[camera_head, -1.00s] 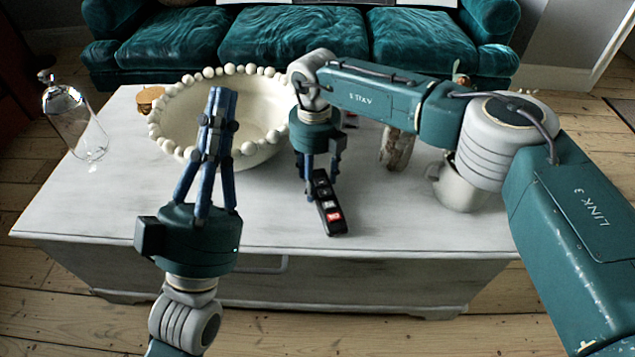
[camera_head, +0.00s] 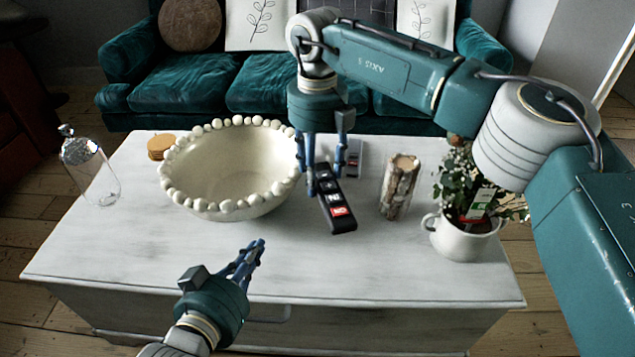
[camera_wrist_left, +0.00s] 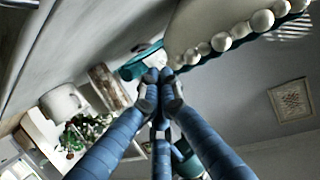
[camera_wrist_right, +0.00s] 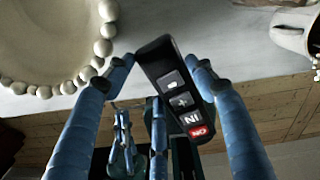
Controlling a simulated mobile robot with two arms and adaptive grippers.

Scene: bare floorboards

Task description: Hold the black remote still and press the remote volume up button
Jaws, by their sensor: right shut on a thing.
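The black remote (camera_head: 336,208) is held by my right gripper (camera_head: 324,188) in front of the bowl's right side, apparently above the white table. Its buttons face the head camera, with a red one at the lower end. In the right wrist view the remote (camera_wrist_right: 176,88) sits between the fingers and shows a plus-marked button (camera_wrist_right: 181,102) among its light symbols. My left gripper (camera_head: 254,252) is lower left of the remote, near the table's front edge, apart from it. Its fingertips come together, with nothing between them, in the left wrist view (camera_wrist_left: 158,78).
A second, grey remote-like thing (camera_head: 353,160) lies behind. The front left is clear.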

